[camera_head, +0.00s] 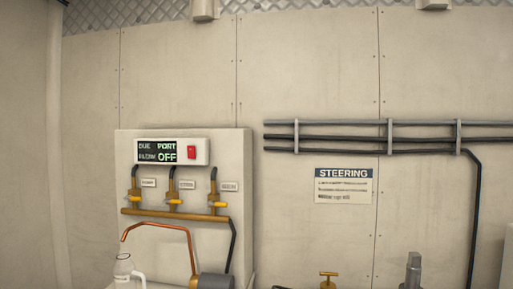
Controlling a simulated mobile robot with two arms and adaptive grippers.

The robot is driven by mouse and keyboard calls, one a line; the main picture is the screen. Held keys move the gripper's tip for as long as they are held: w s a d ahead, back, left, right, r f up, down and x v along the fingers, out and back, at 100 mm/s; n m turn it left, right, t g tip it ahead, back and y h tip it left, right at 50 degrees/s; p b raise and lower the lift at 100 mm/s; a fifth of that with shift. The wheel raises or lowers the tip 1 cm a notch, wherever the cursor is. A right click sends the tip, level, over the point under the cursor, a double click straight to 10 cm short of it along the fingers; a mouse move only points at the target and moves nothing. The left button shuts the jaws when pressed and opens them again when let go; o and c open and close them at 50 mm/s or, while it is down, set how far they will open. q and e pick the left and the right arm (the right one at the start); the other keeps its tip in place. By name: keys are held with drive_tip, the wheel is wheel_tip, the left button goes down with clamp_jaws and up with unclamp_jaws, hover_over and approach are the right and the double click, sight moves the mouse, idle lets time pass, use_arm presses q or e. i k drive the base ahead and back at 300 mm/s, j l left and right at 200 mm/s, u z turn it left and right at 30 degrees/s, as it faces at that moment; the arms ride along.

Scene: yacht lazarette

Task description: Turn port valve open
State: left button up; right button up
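All the handles look roughly level. Small labels sit beside them, too small to read, so I cannot tell which valve is port. Neither of my grippers is in view.
A brass manifold pipe (185,216) runs under the valves, with a copper pipe (190,245) below. A white jug (124,268) and a grey cylinder (214,281) stand below. Dark pipes (350,138) and a steering sign (343,186) are right. A brass tap (328,281) shows at the bottom edge.

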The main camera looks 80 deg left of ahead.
sight(130, 197)
drive_tip(key=u, duration=3.35)
